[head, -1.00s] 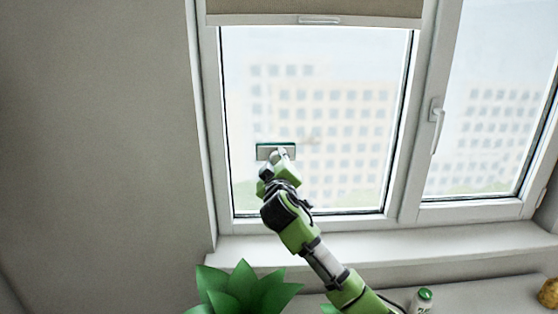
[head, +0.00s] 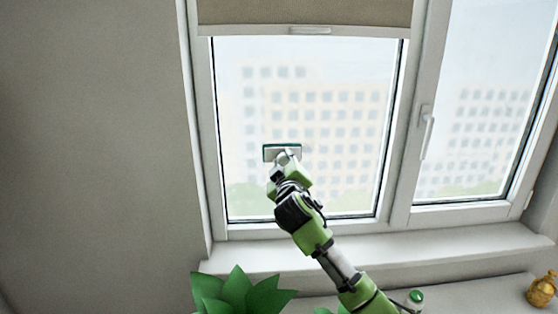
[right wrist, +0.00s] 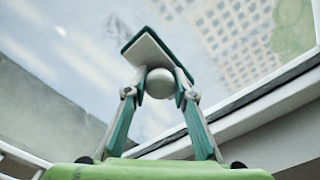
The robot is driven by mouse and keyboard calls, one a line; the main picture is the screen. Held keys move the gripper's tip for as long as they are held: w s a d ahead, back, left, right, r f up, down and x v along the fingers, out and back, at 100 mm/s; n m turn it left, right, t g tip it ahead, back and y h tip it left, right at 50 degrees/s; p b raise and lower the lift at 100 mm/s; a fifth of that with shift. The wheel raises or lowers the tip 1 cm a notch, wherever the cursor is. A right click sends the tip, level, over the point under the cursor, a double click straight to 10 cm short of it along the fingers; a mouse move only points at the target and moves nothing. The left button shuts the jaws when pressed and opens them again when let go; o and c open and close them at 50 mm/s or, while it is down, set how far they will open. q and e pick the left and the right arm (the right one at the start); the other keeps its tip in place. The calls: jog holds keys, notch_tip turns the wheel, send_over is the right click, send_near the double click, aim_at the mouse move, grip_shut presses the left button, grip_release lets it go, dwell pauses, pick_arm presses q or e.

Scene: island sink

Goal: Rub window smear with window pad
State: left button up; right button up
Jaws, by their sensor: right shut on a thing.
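The window pad (head: 270,153), a pale block with a dark green layer, is at the lower middle of the left window pane (head: 330,110). My right gripper (head: 287,160) is shut on the pad's handle. In the right wrist view, the fingers grip the round white knob (right wrist: 159,83) behind the pad (right wrist: 148,50), whose green face is turned to the glass. I cannot tell whether the pad touches the glass. My left gripper is not in view.
A window handle (head: 427,132) sticks out on the right sash. A rolled blind (head: 310,12) hangs at the top. Below the sill are a green plant (head: 240,293), a green-capped bottle (head: 415,297) and a golden vase (head: 542,290).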

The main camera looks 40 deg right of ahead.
jog(key=s+d, duration=0.2)
jog(key=d, duration=0.1)
jog(key=s+d+p, duration=0.1)
jog(key=s+d, duration=0.1)
jog(key=d, duration=0.2)
jog(key=s+d+p, duration=0.1)
jog(key=s+d, duration=0.2)
jog(key=d, duration=0.1)
jog(key=shift+d, duration=0.25)
dwell(0.9)
jog(key=p+v, duration=0.1)
jog(key=v, duration=0.5)
dwell(0.3)
jog(key=shift+p, duration=0.3)
